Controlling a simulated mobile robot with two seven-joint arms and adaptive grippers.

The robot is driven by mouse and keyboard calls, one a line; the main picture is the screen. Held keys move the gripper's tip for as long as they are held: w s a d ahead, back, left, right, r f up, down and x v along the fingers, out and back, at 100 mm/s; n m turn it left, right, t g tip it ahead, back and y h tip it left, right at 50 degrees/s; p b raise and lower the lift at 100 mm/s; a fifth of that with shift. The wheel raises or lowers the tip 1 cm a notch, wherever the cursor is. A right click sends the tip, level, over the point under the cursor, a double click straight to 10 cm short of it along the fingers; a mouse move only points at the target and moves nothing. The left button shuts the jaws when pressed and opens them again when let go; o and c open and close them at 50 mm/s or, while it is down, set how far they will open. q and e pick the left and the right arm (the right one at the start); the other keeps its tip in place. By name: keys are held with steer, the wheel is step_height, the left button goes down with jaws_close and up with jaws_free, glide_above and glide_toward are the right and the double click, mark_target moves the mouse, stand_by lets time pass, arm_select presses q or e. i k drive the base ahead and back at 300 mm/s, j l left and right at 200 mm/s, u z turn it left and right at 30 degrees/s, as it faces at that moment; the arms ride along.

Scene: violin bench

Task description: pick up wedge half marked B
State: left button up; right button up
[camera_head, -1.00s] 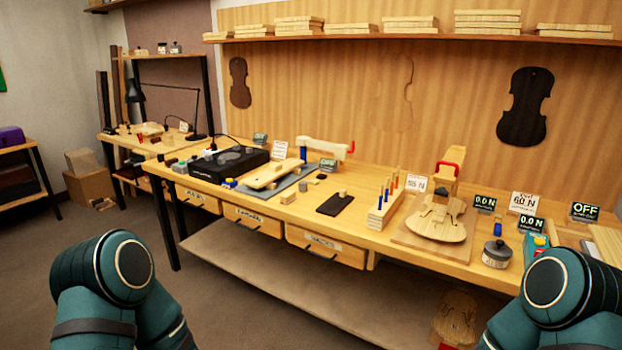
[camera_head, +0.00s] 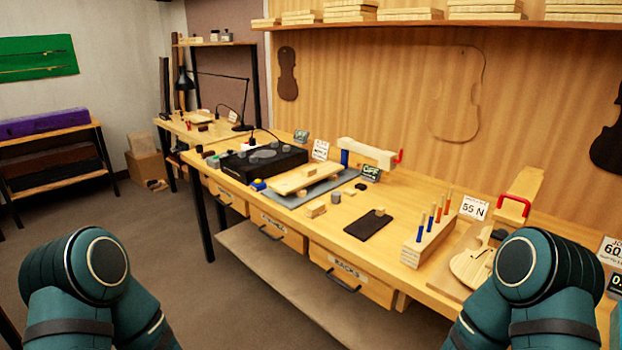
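I cannot make out a letter B on any piece, so I cannot tell which one is the wedge half marked B. More small pieces on the far left table (camera_head: 198,131) are too small to tell apart. Neither gripper is in view; only upper parts of my two arms show at the lower left and lower right, away from these pieces.
A black box-shaped device (camera_head: 262,161), a grey mat (camera_head: 292,196) with a pale wooden board, a peg rack (camera_head: 427,246) and a violin body (camera_head: 470,267) stand on the bench. Drawers (camera_head: 349,277) hang below its front edge. Open floor (camera_head: 150,225) lies at left.

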mark_target(309, 175)
steer(key=i+j+z, duration=0.1)
steer(key=z, duration=0.7)
steer(key=i+j+z, duration=0.15)
steer(key=j+z, duration=0.55)
steer(key=j, duration=0.15)
steer(key=j+z, duration=0.35)
steer(key=j, duration=0.65)
steer(key=j+z, duration=0.1)
steer(key=j, duration=0.85)
